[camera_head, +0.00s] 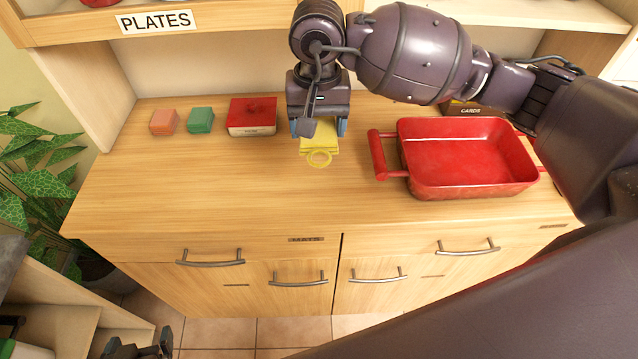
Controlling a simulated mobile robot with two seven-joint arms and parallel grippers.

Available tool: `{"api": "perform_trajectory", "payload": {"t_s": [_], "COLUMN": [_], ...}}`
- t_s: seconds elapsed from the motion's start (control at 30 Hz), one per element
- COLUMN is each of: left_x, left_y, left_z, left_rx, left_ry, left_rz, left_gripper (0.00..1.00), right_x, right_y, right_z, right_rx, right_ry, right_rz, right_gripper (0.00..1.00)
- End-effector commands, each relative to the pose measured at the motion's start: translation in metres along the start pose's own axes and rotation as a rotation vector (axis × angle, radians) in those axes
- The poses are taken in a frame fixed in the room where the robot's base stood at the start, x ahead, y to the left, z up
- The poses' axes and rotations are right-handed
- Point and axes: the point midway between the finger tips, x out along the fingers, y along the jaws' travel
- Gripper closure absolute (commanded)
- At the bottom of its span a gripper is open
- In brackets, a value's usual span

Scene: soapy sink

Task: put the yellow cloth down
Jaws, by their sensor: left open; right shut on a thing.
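The yellow cloth (322,143) is in the camera_head view, at the middle of the wooden counter. It looks small and flat, with a yellow loop at its front edge. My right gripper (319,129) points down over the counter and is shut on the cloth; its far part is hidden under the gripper. The cloth is at or just above the counter top; I cannot tell if it touches. My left gripper (139,347) is low at the bottom left edge, partly cut off, open, away from the counter and far from the cloth.
A red roasting tray (470,187) stands right of the cloth. Left of it are a red box (252,116), a green block (200,120) and an orange block (164,122). A dark box marked CARDS (470,110) is behind the tray. The counter's front left (200,195) is clear.

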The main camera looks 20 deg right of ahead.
Motion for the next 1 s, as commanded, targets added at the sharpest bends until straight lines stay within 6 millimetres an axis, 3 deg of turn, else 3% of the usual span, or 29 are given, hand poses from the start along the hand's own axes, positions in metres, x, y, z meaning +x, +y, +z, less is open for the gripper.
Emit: {"api": "perform_trajectory", "payload": {"t_s": [0.3, 0.5, 0.83, 1.0], "left_x": [-0.001, -0.002, -0.002, -0.002], "left_y": [0.0, 0.0, 0.0, 0.0], "left_z": [-0.004, -0.005, -0.005, -0.006], "left_rx": [0.0, 0.0, 0.0, 0.0], "left_ry": [0.003, 0.004, 0.004, 0.005], "left_rz": [0.0, 0.0, 0.0, 0.0], "left_gripper": [0.05, 0.05, 0.05, 0.05], "right_x": [0.071, 0.107, 0.13, 0.153], "right_y": [0.0, 0.0, 0.0, 0.0], "right_z": [0.001, 0.001, 0.0, 0.0], "right_rx": [0.001, 0.0, 0.0, 0.001], "right_ry": [-0.005, -0.002, -0.002, -0.002], "right_rz": [0.001, 0.001, 0.001, 0.001], "right_gripper": [0.57, 0.57, 0.57, 0.57]}}
